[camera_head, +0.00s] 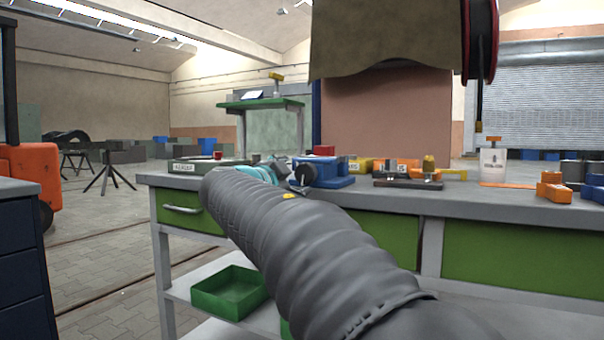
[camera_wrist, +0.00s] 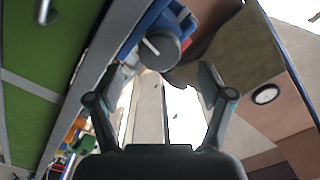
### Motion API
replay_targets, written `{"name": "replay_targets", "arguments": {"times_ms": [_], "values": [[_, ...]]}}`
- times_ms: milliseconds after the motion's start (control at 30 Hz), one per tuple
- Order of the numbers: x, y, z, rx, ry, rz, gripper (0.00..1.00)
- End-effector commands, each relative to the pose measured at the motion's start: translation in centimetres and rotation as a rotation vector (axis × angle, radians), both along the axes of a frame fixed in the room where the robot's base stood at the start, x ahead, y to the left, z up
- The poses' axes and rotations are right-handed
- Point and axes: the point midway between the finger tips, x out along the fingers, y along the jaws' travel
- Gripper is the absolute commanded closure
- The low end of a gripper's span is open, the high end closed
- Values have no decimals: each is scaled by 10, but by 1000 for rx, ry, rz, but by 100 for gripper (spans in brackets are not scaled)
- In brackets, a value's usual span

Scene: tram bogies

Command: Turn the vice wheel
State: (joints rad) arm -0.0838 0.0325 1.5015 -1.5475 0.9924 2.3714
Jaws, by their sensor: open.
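The vice (camera_head: 335,180) is blue and stands on the workbench, just beyond the end of my arm. Its dark round wheel (camera_head: 305,174) faces my side. In the wrist view the wheel (camera_wrist: 160,50) is a dark grey disc with a pale line on it, at the top middle, with the blue vice body (camera_wrist: 148,22) behind it. My gripper (camera_wrist: 150,88) is open and empty. The wheel lies ahead of and between the two fingers, apparently not touched. In the head view my grey-sleeved arm hides most of the gripper (camera_head: 272,170).
The grey workbench top (camera_head: 480,204) carries a labelled box (camera_head: 200,165) on the left, and a bottle (camera_head: 493,163) and orange blocks (camera_head: 552,187) on the right. A green bin (camera_head: 230,292) sits on the lower shelf. A dark cabinet (camera_head: 22,260) stands at the left.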

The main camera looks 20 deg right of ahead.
Motion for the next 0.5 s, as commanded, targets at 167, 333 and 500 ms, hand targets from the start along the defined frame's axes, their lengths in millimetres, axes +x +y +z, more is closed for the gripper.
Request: {"name": "replay_targets", "arguments": {"times_ms": [167, 333, 500], "values": [[19, -25, 1, 0, 1, -3, 20], [31, -40, 1, 1, 1, -2, 20], [35, -45, 0, 1, 0, -1, 20]]}}
